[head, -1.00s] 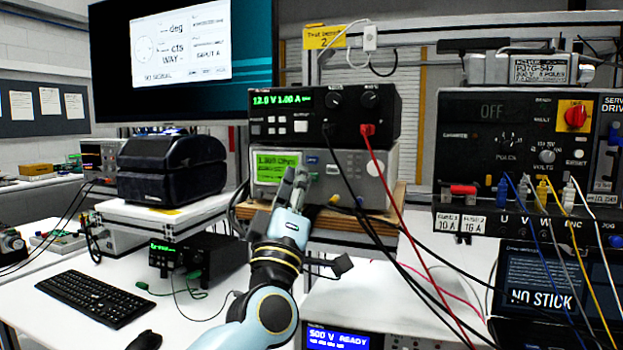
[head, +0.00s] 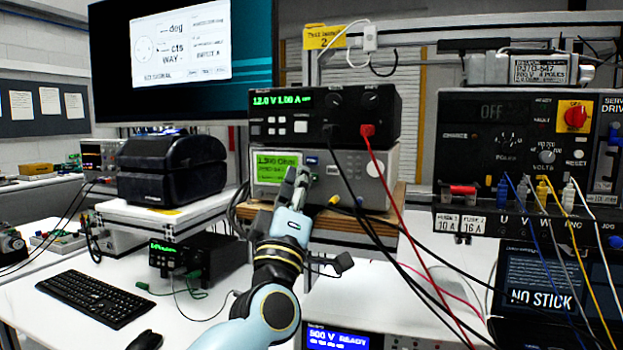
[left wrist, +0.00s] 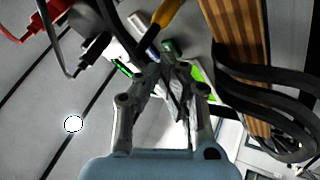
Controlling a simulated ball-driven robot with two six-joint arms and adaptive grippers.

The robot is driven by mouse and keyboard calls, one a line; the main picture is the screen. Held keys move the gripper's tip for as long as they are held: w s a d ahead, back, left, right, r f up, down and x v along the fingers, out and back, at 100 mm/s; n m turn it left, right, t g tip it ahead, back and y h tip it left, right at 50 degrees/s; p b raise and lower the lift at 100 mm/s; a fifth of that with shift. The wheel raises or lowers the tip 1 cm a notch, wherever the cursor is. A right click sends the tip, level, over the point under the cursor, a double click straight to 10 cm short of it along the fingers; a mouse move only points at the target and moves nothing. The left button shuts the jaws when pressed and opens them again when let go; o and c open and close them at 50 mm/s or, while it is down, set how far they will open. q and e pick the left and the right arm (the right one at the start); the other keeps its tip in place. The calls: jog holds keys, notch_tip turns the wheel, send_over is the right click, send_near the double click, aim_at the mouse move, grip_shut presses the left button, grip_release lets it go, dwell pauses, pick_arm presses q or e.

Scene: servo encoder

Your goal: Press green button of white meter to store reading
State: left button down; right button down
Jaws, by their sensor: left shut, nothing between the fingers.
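The white meter (head: 352,165) has a lit green screen (head: 279,168) and sits on a wooden shelf under a black power supply. A small green button (head: 315,169) shows on its front just right of my left fingertips; a green button also shows in the left wrist view (left wrist: 168,46). My left gripper (head: 298,175) is shut and empty, its tips up at the meter's front between screen and button. In the left wrist view my closed tips (left wrist: 171,65) are close below that button. Contact cannot be told. My right gripper is not in view.
The black power supply (head: 290,116) sends black and red leads down across the meter's right side. The wooden shelf edge (head: 385,212) lies below. A keyboard (head: 95,297) and a black instrument (head: 198,257) are on the white bench to the left.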

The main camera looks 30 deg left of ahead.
pick_arm(q)
jog(key=shift+s+d, duration=0.1)
jog(key=shift+s, duration=0.25)
jog(key=s+d, duration=0.1)
jog(key=s, duration=0.5)
jog(key=shift+d+p, duration=0.2)
jog(key=shift+p, duration=0.25)
jog(key=shift+w, duration=0.1)
dwell(0.3)
